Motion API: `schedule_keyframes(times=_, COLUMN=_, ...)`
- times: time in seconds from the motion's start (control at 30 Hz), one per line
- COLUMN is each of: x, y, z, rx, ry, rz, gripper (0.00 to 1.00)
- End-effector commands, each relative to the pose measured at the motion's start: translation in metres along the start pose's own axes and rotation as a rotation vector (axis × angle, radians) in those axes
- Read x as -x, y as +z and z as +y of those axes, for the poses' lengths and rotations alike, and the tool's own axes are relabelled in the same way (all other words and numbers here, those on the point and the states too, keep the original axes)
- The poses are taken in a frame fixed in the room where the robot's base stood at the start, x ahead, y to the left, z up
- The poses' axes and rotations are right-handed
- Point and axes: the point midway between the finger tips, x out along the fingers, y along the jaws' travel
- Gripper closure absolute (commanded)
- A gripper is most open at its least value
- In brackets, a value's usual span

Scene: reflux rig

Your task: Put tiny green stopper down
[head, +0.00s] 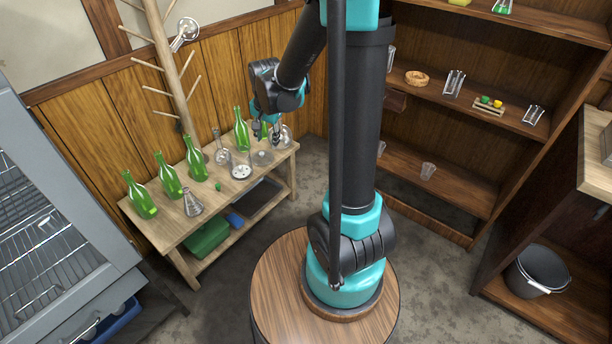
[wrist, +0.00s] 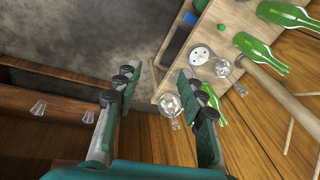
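A tiny green stopper (head: 218,187) sits on the wooden bench (head: 168,231), near its front edge and left of a white round dial-like disc (head: 241,172). It also shows in the wrist view as a small green dot (wrist: 221,27) on the bench top. My gripper (head: 268,133) is over the far right end of the bench, well apart from the stopper. In the wrist view, the fingers of my gripper (wrist: 160,80) stand wide apart with nothing seen held between them.
Several green bottles (head: 168,177) stand along the back of the bench. A conical flask (head: 193,204) is at the left, and a round flask (wrist: 170,105) is near my right finger. A wooden peg rack (head: 180,85) rises behind. The bench front between conical flask and disc is mostly clear.

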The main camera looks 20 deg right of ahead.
Motion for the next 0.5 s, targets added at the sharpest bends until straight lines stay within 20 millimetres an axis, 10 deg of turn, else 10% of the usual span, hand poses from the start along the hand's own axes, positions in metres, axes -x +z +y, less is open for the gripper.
schedule_keyframes(times=0.5, x=0.033, y=0.071, z=0.158, rx=0.638, ry=-0.027, rz=0.126, gripper=0.6)
